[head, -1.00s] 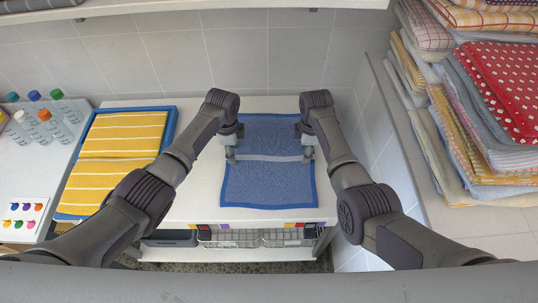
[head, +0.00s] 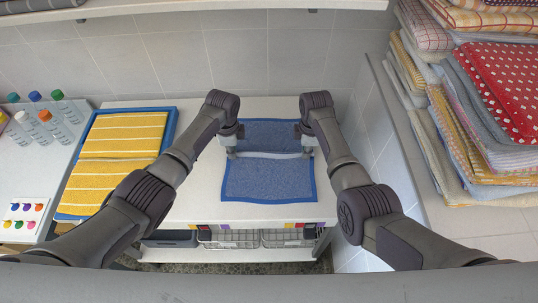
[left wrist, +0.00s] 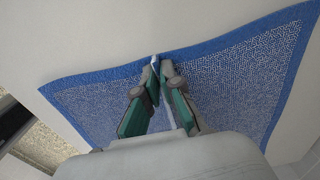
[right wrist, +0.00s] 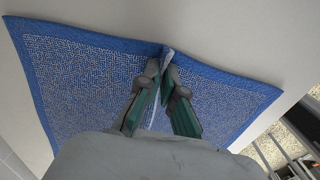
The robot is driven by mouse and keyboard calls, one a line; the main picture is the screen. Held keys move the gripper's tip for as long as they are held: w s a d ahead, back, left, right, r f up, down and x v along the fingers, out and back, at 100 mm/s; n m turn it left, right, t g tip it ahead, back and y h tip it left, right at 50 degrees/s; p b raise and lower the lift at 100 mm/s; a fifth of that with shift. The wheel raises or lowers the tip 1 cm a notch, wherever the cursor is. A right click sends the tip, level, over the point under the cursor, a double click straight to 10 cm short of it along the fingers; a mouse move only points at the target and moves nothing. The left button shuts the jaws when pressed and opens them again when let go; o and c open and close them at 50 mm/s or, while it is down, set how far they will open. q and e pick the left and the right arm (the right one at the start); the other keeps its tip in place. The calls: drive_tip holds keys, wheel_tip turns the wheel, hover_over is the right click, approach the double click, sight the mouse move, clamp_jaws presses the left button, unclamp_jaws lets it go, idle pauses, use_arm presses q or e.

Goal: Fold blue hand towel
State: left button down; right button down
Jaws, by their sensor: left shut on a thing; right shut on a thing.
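The blue hand towel (head: 268,180) lies on the white table, its near part spread out flat with a darker blue border. A raised ridge with a pale face crosses its middle from side to side. My left gripper (head: 231,153) is shut on the towel's left edge at this ridge. My right gripper (head: 308,153) is shut on the right edge at the same height. Both wrist views show the fingers pinching a raised pleat, with towel (left wrist: 235,75) (right wrist: 85,85) sloping away on both sides. My arms hide parts of the towel's far half.
A blue tray (head: 170,122) with yellow striped towels stands left on the table. Several bottles (head: 42,113) stand further left. Folded towels (head: 500,90) are stacked on the right ledge. Wire baskets (head: 235,240) sit under the table's front edge.

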use_arm(q)
drive_tip(key=shift+s, duration=0.1)
use_arm(e)
drive_tip(key=shift+s, duration=0.15)
idle(0.3)
